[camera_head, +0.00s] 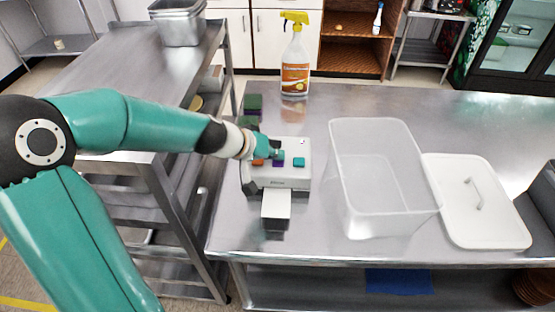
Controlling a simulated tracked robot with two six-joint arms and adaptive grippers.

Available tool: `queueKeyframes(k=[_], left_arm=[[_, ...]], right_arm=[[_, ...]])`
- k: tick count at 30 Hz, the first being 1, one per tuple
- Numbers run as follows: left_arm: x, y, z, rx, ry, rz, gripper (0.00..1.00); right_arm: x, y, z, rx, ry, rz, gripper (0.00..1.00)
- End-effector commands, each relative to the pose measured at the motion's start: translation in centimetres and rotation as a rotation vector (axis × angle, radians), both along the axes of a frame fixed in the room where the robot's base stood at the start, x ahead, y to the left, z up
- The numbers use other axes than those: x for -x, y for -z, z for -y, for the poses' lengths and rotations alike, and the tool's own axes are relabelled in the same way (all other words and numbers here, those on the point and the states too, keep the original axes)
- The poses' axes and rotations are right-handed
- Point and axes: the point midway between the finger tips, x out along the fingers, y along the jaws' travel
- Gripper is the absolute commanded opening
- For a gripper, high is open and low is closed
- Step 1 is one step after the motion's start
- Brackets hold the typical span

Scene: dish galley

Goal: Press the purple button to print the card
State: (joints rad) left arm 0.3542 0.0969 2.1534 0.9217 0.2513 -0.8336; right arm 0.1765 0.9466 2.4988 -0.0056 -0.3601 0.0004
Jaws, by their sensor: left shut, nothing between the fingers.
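A small white printer (262,182) stands on the steel table, with an orange button (257,162), a purple button (278,163) and a teal button (299,162) in a row on its top. A flat white piece (276,204) sticks out of its front; I cannot tell whether it is a card or a tray. My left gripper (277,154) is shut and empty, reaching in from the left over the printer top. Its tip is at the purple button and partly covers it; I cannot tell whether it touches. My right gripper is not in view.
A clear plastic bin (385,215) and a white lid with a handle (490,222) lie right of the printer. A yellow-topped spray bottle (295,70) stands behind it. A steel rack (120,75) is at the left. The table's back right is clear.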

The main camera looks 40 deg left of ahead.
Motion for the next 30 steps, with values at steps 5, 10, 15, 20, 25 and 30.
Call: queueKeyframes(k=[5, 10, 15, 20, 25, 30], left_arm=[[0.0, -0.2, 0.0, 0.001, 0.001, -0.002, 0.0], [0.0, -1.1, 0.0, 0.0, 0.001, -0.001, 0.0], [0.0, -1.8, 0.0, 0.0, 0.001, -0.001, 0.0], [0.0, -1.7, 0.0, 0.0, 0.001, -0.001, 0.0], [0.0, -1.7, 0.0, 0.0, 0.0, 0.0, 0.0], [0.0, -2.6, 0.0, 0.001, -0.001, 0.0, 0.0]], right_arm=[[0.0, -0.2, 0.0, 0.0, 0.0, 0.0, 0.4], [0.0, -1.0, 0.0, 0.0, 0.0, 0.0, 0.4], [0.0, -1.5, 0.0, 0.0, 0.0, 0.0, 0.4], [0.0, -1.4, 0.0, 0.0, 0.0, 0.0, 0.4], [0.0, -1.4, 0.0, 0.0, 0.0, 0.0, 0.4], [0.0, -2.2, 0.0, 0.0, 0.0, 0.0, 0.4]])
